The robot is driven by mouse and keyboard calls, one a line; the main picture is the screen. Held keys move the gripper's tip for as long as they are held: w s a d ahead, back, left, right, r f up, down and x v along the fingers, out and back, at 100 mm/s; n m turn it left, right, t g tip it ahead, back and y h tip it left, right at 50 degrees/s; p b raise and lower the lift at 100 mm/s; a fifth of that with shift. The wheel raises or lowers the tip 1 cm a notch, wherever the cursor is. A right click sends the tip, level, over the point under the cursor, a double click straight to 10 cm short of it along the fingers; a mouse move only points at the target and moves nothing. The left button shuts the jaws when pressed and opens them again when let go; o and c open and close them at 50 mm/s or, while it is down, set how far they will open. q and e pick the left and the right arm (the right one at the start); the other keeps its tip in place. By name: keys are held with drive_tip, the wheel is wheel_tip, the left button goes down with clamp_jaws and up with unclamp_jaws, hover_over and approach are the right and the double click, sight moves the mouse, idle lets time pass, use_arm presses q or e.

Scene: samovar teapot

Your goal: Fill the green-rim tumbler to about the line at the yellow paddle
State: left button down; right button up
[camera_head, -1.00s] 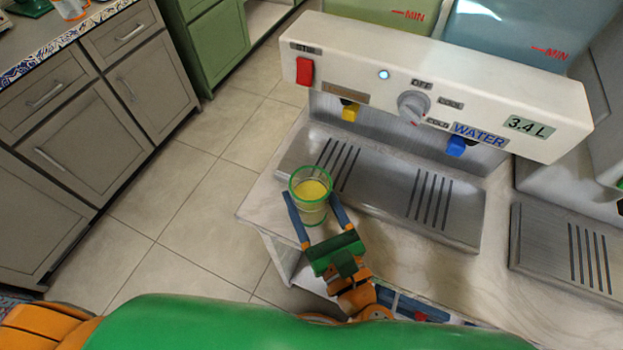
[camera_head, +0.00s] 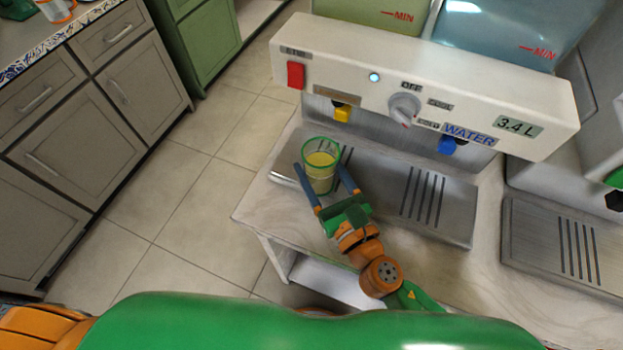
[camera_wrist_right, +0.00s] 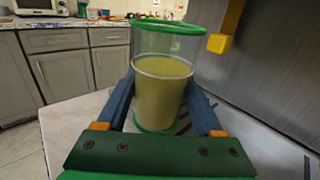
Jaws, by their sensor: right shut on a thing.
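The clear green-rim tumbler (camera_head: 320,172) is upright and holds yellowish liquid. It also shows in the right wrist view (camera_wrist_right: 165,100), where the liquid reaches about a pale ring a little above mid-height. My right gripper (camera_head: 324,185) is shut around its sides. In the head view the tumbler is at the left front part of the drip tray (camera_head: 385,195); I cannot tell if it touches the tray. The yellow paddle (camera_head: 342,113) is above and behind it, apart from the rim. It shows right of the rim in the wrist view (camera_wrist_right: 220,43). My left gripper is out of view.
The white dispenser panel (camera_head: 460,80) has a red switch (camera_head: 295,75), a grey knob (camera_head: 404,108) and a blue paddle (camera_head: 447,145) farther right. Another slotted tray (camera_head: 520,235) is at the right. Open floor (camera_head: 170,200) lies left of the counter (camera_head: 262,205).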

sight(325, 155)
drive_tip(key=shift+w+d, duration=0.35)
drive_tip(key=shift+w, duration=0.7)
drive_tip(key=shift+w+d, duration=0.3)
drive_tip(key=shift+w, duration=0.75)
drive_tip(key=shift+w+d, duration=0.35)
drive_tip(key=shift+w, duration=0.7)
drive_tip(key=shift+w, duration=0.15)
drive_tip(key=shift+w+d, duration=0.3)
drive_tip(key=shift+w, duration=0.5)
drive_tip(key=shift+s+a, duration=0.25)
drive_tip(key=shift+s, duration=0.55)
drive_tip(key=shift+s+a, duration=0.25)
drive_tip(key=shift+s, duration=0.55)
drive_tip(key=shift+s+a, duration=0.25)
drive_tip(key=shift+s, duration=0.55)
